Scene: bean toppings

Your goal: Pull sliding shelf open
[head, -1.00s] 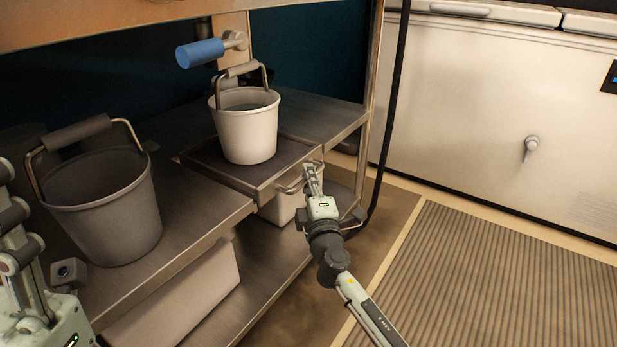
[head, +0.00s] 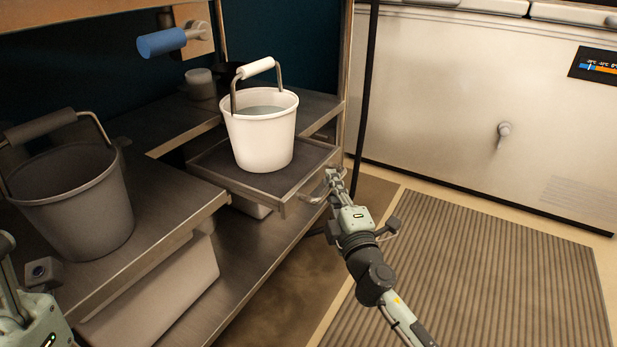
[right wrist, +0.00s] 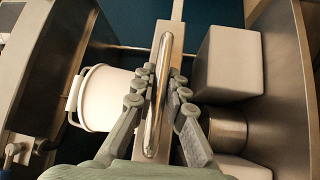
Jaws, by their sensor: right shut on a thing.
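The sliding shelf (head: 222,168) is a dark tray with a metal rim, partly pulled out of the metal bench in the head view. A white bucket (head: 262,140) with a raised handle stands upright on it. My right gripper (head: 333,178) is shut on the shelf's metal bar handle (head: 312,197) at the front edge. In the right wrist view the bar handle (right wrist: 158,90) runs between the two fingers of the right gripper (right wrist: 160,85). My left arm shows only in part at the lower left of the head view, and its fingertips cannot be made out.
A grey bucket (head: 72,200) stands on the bench at the left. A pale box (head: 160,290) sits on the lower shelf. A ribbed mat (head: 470,270) lies on the clear floor at the right, before a white chest (head: 440,110). A blue-ended tap (head: 165,42) hangs above.

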